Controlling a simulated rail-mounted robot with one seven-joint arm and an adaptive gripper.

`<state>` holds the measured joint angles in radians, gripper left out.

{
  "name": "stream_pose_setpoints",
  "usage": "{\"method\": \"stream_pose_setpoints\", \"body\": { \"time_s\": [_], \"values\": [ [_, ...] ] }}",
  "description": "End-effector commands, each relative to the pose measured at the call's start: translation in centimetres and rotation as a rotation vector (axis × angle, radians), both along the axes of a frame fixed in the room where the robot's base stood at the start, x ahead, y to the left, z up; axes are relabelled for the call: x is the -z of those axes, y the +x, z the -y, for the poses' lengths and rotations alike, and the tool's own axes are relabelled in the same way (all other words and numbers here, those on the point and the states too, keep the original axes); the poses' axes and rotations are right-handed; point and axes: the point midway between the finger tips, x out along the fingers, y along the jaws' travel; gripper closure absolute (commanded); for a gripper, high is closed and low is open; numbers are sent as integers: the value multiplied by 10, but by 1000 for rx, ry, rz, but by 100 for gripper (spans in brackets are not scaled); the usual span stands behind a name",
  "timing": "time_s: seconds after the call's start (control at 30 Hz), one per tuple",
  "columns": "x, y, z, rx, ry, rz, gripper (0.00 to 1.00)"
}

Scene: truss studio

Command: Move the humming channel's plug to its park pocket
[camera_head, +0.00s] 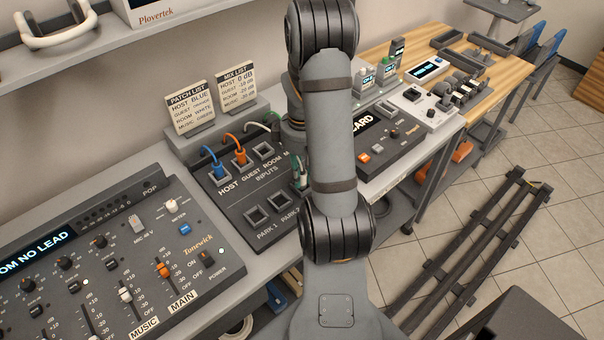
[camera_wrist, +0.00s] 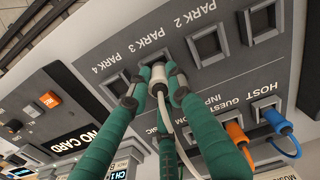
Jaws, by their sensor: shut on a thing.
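My gripper (camera_wrist: 153,78) has green fingers shut on a white plug (camera_wrist: 158,72) with a white cable. The plug is in front of the panel at the PARK 3 label; I cannot tell whether it is seated. In the head view my arm hides most of the gripper and the plug. The mixer display (camera_head: 37,250) reads "OM NO LEAD", its start cut off. The patch list (camera_head: 190,107) gives Room as white. The ROOM socket (camera_head: 264,150) looks empty. PARK 1 (camera_wrist: 262,20) and PARK 2 (camera_wrist: 206,44) pockets are empty.
A mixer (camera_head: 110,265) stands left of the panel. A NO CARD unit (camera_head: 390,135) stands to the right. A mix list card (camera_head: 236,85) stands behind.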

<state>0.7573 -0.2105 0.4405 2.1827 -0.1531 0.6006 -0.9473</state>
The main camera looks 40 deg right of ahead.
Motion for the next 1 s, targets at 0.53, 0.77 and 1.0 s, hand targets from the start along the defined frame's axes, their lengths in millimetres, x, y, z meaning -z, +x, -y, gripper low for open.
{"method": "stream_pose_setpoints", "body": {
  "time_s": [0.53, 0.77, 1.0],
  "values": [
    [7, 0, 0, 0, 0, 0, 73],
    [7, 0, 0, 0, 0, 0, 73],
    [-8, 0, 0, 0, 0, 0, 73]
  ]
}}
